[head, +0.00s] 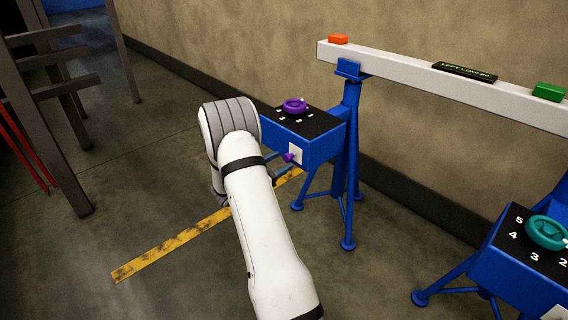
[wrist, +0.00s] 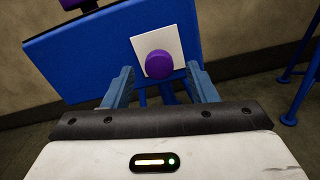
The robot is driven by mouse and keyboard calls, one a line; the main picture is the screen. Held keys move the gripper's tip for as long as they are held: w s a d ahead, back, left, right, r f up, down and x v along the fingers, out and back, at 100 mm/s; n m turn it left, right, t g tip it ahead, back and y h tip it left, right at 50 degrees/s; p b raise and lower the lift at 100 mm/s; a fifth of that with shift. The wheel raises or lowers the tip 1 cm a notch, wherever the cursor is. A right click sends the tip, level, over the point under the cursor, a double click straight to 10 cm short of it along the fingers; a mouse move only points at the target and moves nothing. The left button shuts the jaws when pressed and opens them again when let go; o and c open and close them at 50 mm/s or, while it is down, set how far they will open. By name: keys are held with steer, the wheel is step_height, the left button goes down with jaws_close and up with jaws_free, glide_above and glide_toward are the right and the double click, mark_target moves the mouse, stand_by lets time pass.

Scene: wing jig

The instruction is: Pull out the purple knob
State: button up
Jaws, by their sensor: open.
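The purple knob (wrist: 159,64) is a round knob on a white square plate (wrist: 144,48) on the side of a blue box (wrist: 90,60). In the head view the knob (head: 290,157) shows just right of my arm. My gripper (wrist: 160,70) is open in the wrist view. Its two blue-grey fingers stand left and right of the knob, with a gap on each side. I cannot tell how far the fingertips reach past the knob's face. In the head view my arm hides most of the gripper.
A purple dial (head: 294,106) sits on top of the same box. A white beam (head: 400,65) on a blue stand (head: 351,150) carries orange and green blocks. A second blue box with a teal dial (head: 546,232) stands at right. Dark racks (head: 60,130) stand at left.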

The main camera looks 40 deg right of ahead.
mark_target(286, 159)
steer(key=shift+w+d+b, duration=0.2)
steer(key=shift+d+b, duration=0.1)
steer(key=shift+d, duration=1.8)
steer(key=shift+c, duration=0.4)
jaws_close()
